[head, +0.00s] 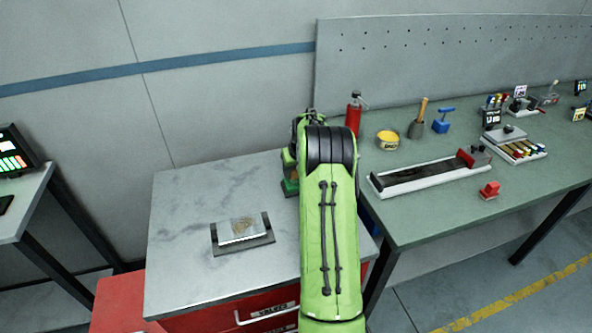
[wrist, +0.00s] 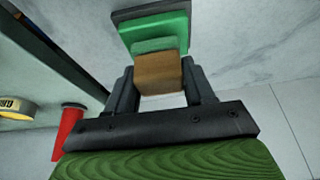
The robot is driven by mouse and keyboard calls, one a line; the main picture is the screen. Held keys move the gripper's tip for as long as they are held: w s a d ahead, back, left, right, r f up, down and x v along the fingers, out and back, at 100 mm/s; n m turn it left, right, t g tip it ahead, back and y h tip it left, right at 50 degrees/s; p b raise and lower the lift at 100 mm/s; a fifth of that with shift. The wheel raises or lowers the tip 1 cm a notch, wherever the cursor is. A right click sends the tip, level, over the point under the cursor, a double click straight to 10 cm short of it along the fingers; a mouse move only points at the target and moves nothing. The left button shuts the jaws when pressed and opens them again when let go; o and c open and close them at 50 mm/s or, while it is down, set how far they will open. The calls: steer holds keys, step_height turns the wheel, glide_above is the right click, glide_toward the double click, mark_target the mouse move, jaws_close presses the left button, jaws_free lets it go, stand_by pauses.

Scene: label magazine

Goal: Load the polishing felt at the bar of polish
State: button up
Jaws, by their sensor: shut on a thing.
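My gripper (wrist: 159,82) is shut on a brown block with a green face, which I take to be the polishing felt (wrist: 158,72). Its green face points at the green bar of polish (wrist: 160,28), which sits on a dark base. The face overlaps the bar in the wrist view, and I cannot tell whether they touch. In the head view the bar (head: 290,187) shows at the right side of the grey stone top, partly hidden by my green arm. My gripper is mostly hidden there.
A metal plate with brownish marks (head: 241,229) rests in a dark holder (head: 258,240) on the stone top (head: 185,215). On the green bench to the right are a red bottle (head: 353,115), a yellow tin (head: 387,141) and a long dark tray (head: 425,174). The stone top's left part is clear.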

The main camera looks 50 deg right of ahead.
steer(key=shift+r+p, duration=1.8)
steer(key=shift+r, duration=1.2)
steer(key=shift+f, duration=0.15)
